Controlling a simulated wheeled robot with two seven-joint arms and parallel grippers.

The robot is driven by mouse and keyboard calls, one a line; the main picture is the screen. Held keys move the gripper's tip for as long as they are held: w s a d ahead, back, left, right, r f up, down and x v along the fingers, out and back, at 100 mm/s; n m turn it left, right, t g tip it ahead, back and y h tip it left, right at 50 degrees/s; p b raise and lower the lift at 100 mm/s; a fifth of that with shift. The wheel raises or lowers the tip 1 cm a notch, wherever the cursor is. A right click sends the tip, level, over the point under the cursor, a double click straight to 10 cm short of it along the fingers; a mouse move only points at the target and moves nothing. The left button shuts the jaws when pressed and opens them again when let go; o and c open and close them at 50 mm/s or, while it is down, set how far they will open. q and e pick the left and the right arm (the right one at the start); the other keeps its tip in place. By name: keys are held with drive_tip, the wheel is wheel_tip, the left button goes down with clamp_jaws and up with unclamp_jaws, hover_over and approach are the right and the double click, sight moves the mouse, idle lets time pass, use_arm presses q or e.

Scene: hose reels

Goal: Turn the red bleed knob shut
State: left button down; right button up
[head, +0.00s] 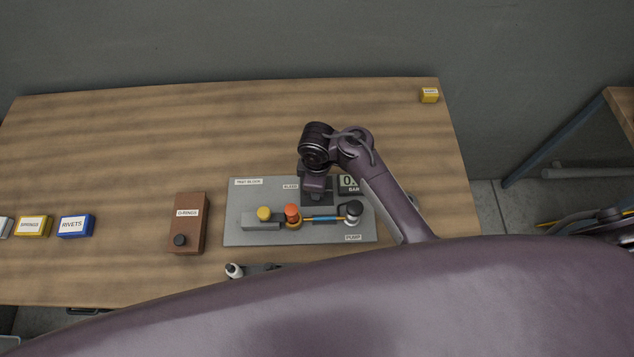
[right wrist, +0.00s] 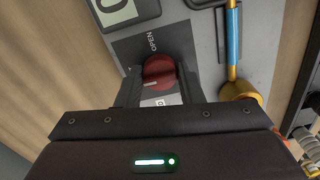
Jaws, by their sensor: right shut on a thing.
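The red bleed knob (right wrist: 158,70) shows in the right wrist view, on a dark plate with the word OPEN above it. A pale pointer line on the knob points left in that picture. A second white label below the knob is mostly hidden by my gripper. My right gripper (right wrist: 160,88) is shut on the knob, with one finger on each side. In the head view my right gripper (head: 316,188) comes down over the bleed plate on the grey test block panel (head: 240,236) and hides the knob. My left gripper is not in view.
A gauge display (head: 349,184) sits right of the gripper, partly covered by my arm. Orange (head: 292,211), yellow (head: 264,213) and black-and-white (head: 353,210) fittings stand in front. A brown O-rings box (head: 187,226) is left of the panel.

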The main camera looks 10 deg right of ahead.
idle(0.4)
drive_tip(key=o, duration=1)
